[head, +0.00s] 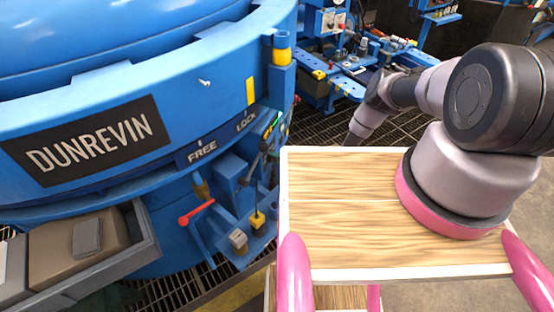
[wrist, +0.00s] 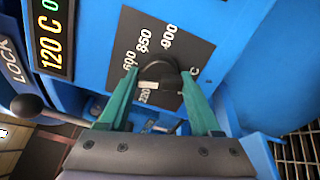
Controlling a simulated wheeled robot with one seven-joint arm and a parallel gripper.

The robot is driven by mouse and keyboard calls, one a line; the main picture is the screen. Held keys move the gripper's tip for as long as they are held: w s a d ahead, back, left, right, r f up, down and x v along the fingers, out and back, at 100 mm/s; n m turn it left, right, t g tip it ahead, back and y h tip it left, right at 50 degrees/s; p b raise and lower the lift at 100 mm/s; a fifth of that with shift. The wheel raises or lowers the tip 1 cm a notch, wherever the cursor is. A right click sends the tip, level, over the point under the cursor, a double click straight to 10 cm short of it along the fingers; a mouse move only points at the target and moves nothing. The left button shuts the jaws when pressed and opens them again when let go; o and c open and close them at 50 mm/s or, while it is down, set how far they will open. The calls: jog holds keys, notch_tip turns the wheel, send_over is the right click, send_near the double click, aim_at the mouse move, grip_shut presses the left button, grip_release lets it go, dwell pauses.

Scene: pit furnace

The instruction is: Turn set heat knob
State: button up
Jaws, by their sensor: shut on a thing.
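The set heat knob (wrist: 168,76) is a dark round knob on a dark dial plate (wrist: 186,45) in the wrist view. The plate carries white numbers, among them 850 and 900, and a pale mark shows at the knob's lower left. My gripper (wrist: 160,75) has its two green fingers on either side of the knob and is shut on it. In the head view I cannot clearly make out the knob or my gripper; the wooden board and the furnace side hide that area.
A display (wrist: 50,40) reading 120 C sits left of the dial. A ball-ended lever (wrist: 27,106) is close to my gripper's left side. The blue furnace (head: 130,120) fills the head view's left, with a red-handled lever (head: 195,212). A blue workbench (head: 345,70) stands behind.

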jog(key=m, duration=0.5)
jog(key=shift+d+m, duration=0.1)
jog(key=shift+m, duration=0.2)
jog(key=m, duration=0.5)
jog(key=shift+m, duration=0.3)
jog(key=o, duration=1.4)
jog(key=shift+d, duration=0.1)
jog(key=v, duration=1)
jog(key=shift+s+d, duration=0.15)
jog(key=shift+d, duration=0.1)
